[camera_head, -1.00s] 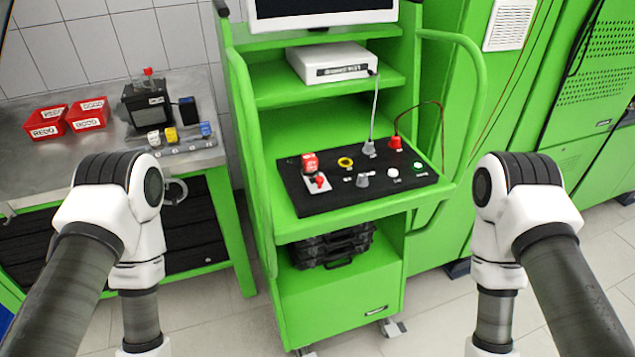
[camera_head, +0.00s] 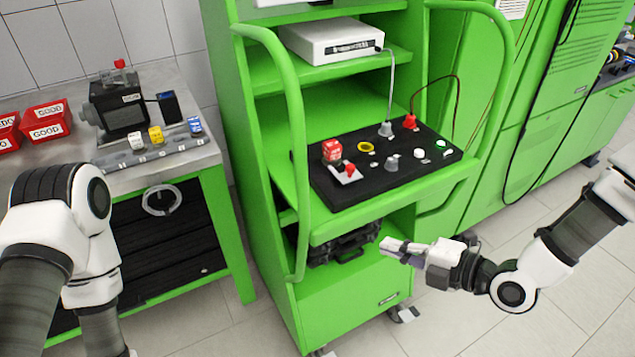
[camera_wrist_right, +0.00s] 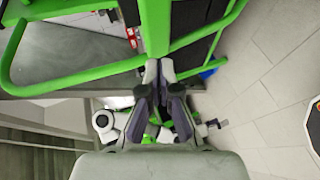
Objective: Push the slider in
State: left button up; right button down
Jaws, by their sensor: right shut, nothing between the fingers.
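The black control panel (camera_head: 400,172) lies on the green cart's shelf. It carries a red block switch with a red lever on a white plate (camera_head: 345,172), a yellow ring (camera_head: 366,146), grey knobs (camera_head: 392,162), a white button (camera_head: 419,154) and a green-ringed button (camera_head: 441,146). I cannot tell which part is the slider. My right gripper (camera_head: 390,248) is shut and empty, below and in front of the shelf edge, apart from the panel. Its fingers also show in the right wrist view (camera_wrist_right: 158,72), by a green rail. My left gripper is out of view.
Curved green handrails (camera_head: 296,150) flank the cart shelf. A white box (camera_head: 330,42) sits on the shelf above. At left, a metal bench (camera_head: 75,165) holds a black pump (camera_head: 118,107) and red bins (camera_head: 46,121). Open floor lies at front right.

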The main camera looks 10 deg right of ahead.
aim_at(358, 192)
jog(key=w+d+r+t, duration=0.2)
jog(key=d+r+t, duration=0.1)
jog(key=r, duration=0.4)
jog(key=x, duration=1.1)
jog(key=shift+s+a, duration=0.2)
jog(key=shift+s, duration=0.05)
jog(key=w, duration=0.1)
jog(key=w+p, duration=0.1)
jog(key=w, duration=0.1)
jog(key=shift+w+d+f+m, duration=0.2)
jog(key=shift+w+f+m, duration=0.1)
jog(key=shift+w, duration=0.05)
jog(key=shift+w+d+f, duration=0.1)
jog(key=shift+w, duration=0.2)
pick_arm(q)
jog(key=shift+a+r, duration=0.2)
